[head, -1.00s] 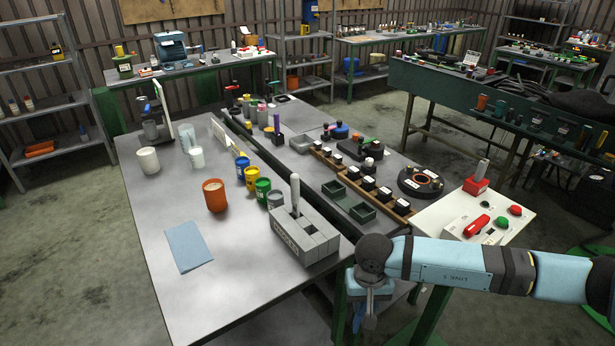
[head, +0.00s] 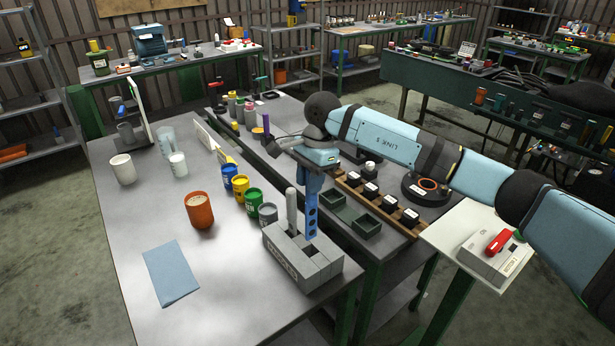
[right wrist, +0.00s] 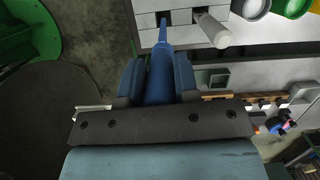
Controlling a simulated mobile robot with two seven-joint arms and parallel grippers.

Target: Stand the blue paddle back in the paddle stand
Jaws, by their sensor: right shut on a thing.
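The blue paddle (head: 311,216) hangs upright with its lower end at the top of the grey block-shaped paddle stand (head: 303,272). My right gripper (head: 314,172) is shut on its upper part. In the right wrist view, the gripper (right wrist: 158,82) has a finger on each side of the blue paddle (right wrist: 160,70), whose tip points at a dark slot in the stand (right wrist: 187,38). I cannot tell whether the tip is inside the slot. A grey paddle (head: 291,208) stands in the stand beside it. My left gripper is out of view.
Grey, green, blue and yellow cups (head: 253,200) line up behind the stand. An orange cup (head: 199,210) and a blue cloth (head: 171,273) are to the left. A green tray (head: 352,219) and a wooden rack of jars (head: 385,205) are to the right.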

